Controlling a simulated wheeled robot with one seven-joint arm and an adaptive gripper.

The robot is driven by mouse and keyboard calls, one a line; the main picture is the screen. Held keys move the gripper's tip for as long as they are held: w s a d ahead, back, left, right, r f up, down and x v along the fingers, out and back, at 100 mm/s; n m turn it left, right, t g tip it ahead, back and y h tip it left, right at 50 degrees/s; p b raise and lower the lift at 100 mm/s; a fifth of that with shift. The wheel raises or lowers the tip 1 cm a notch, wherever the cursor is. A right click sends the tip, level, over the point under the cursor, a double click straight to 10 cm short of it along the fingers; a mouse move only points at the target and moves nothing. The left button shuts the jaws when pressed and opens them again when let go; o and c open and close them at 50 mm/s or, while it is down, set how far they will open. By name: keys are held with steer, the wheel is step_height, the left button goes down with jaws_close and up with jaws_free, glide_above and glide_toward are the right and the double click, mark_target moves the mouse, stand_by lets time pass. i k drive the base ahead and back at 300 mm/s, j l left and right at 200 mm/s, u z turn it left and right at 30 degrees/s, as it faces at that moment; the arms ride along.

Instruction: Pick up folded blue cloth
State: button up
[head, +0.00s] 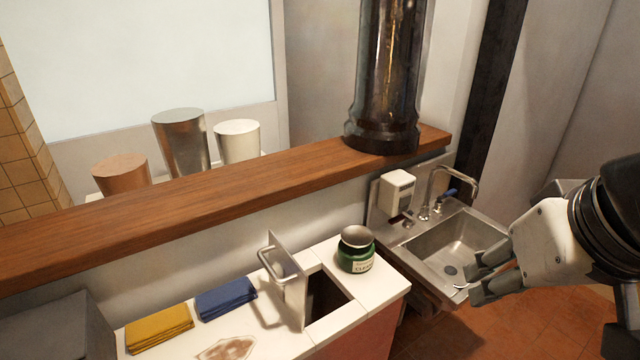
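The folded blue cloth (226,298) lies flat on the white counter, just right of a folded yellow cloth (159,329). My gripper (474,281) is at the right of the head view, in front of the sink and well to the right of the blue cloth. Its two fingers point left with a gap between them, and nothing shows between them. The blue cloth is fully visible.
An upright metal lid with a handle (287,280) stands by an opening in the counter, between my gripper and the cloth. A green jar (356,250) sits beside it. A wooden ledge (250,194) runs behind. A sink (452,245) is at right.

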mark_target(212, 304)
steer(key=i+u, duration=0.15)
steer(key=u, duration=0.25)
steer(key=i+l+u, duration=0.15)
steer(key=u, duration=0.2)
steer(key=i+l+u, duration=0.1)
steer(key=u, duration=0.3)
steer(key=i+l+u, duration=0.1)
steer(key=l+u, duration=0.25)
steer(key=j, duration=0.1)
